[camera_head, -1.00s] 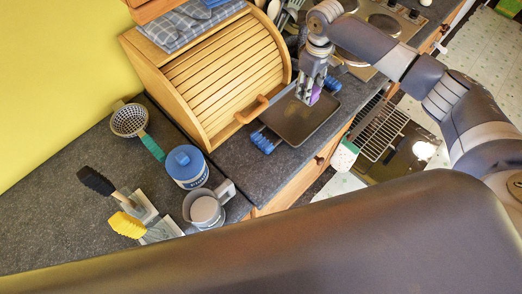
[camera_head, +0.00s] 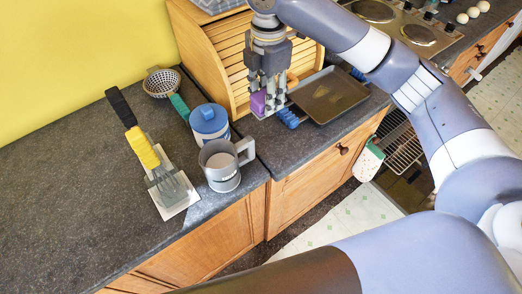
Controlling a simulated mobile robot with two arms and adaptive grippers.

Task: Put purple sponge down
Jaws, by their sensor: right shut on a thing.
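The purple sponge (camera_head: 259,103) is a small purple block in the head view, at the fingertips of my right gripper (camera_head: 268,106). The gripper is shut on it and points down. The sponge is just over or on the dark countertop, left of the baking tray; I cannot tell whether it touches the counter. The gripper's fingers hide part of the sponge. My left gripper is not in view.
The dark baking tray (camera_head: 342,90) with blue handles lies right of the gripper. A wooden bread box (camera_head: 228,50) stands behind. A sifter cup (camera_head: 219,166), a blue-lidded jar (camera_head: 209,124) and a strainer (camera_head: 161,84) stand to the left. The oven door below is open.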

